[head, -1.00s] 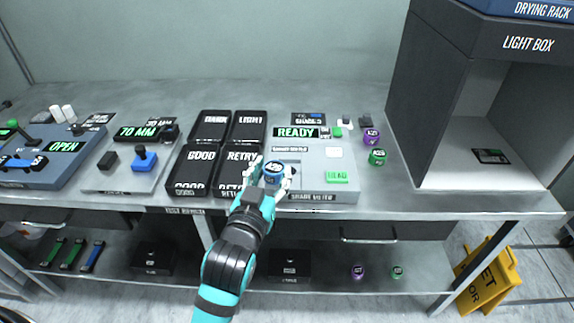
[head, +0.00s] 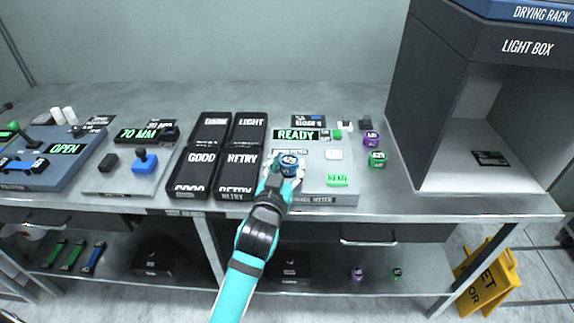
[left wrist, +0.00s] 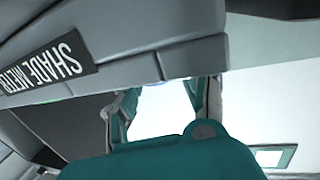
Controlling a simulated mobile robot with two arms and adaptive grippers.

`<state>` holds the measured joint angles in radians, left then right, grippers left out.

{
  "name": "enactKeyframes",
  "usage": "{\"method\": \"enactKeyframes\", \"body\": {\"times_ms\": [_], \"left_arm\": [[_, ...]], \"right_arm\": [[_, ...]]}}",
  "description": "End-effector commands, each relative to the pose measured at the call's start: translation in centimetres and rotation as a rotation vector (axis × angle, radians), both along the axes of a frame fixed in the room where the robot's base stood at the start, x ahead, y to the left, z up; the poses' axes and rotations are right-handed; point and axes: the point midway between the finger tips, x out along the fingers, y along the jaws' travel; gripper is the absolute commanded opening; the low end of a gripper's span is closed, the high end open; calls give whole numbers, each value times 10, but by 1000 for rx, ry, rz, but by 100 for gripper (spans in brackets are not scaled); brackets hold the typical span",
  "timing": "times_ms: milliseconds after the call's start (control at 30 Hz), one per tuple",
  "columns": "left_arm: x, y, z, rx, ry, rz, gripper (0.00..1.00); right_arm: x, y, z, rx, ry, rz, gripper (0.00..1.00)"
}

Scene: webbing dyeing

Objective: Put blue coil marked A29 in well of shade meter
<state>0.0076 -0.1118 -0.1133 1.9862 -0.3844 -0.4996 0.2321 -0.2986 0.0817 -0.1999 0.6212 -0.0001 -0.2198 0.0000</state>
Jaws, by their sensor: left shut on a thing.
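My left gripper (head: 287,174) is shut on the blue coil (head: 289,162), whose marked top faces up; the mark is too small to read surely. It holds the coil over the left part of the grey shade meter (head: 320,180). The meter's display reads READY, and a green READ button (head: 338,181) sits at its front right. The well is hidden behind the coil and gripper. My right gripper is not in view.
Black bins marked DARK, LIGHT, GOOD and RETRY (head: 239,166) stand left of the meter. A purple coil (head: 371,138) and a green coil (head: 377,158) stand right of it, before the light box (head: 440,100). A 70 MM device (head: 125,165) is further left.

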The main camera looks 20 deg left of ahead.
Motion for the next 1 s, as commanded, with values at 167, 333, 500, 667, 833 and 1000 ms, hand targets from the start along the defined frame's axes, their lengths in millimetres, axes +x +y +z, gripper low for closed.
{"method": "enactKeyframes", "body": {"times_ms": [167, 333, 500, 667, 833, 1000], "left_arm": [[0, 0, -4, 0, 0, 0, 13], [0, 0, -10, 0, 0, 0, 13], [0, 0, -13, 0, 3, 1, 13], [-1, 0, -15, 0, 9, 1, 59], [-1, 1, -17, -1, 13, 2, 66], [-1, 1, -18, 0, 16, 3, 66]], "right_arm": [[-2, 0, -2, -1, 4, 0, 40], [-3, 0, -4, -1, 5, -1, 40], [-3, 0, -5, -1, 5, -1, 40], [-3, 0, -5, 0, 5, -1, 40], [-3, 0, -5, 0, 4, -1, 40], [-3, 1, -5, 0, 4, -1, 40]]}}
